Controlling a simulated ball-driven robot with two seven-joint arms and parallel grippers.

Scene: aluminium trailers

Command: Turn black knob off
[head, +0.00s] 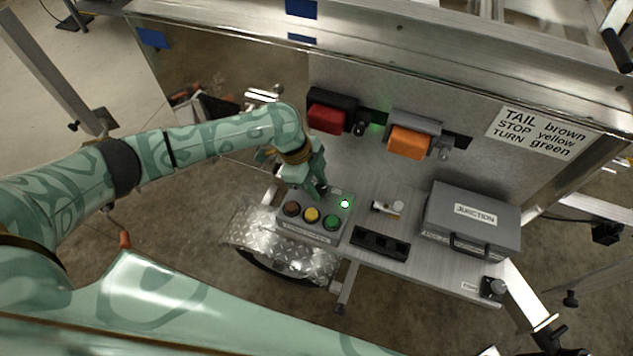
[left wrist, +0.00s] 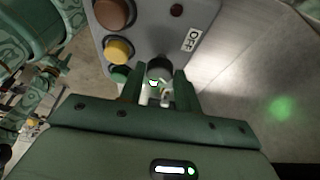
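A grey control box (head: 318,232) stands on the metal shelf and carries brown, yellow and green buttons in a row, with a lit green lamp (head: 344,203) at its right corner. In the left wrist view a black knob (left wrist: 160,66) sits on the box face near an OFF label (left wrist: 191,40). My left gripper (head: 319,190) is over the back of the box and hides most of the knob in the head view. In the left wrist view my left gripper (left wrist: 159,84) has its fingers apart, one on each side of the knob; contact is not clear. My right gripper is not seen.
Another dark knob (head: 494,288) sits at the shelf's right end. Red (head: 327,119) and orange (head: 409,142) lamps are on the panel behind.

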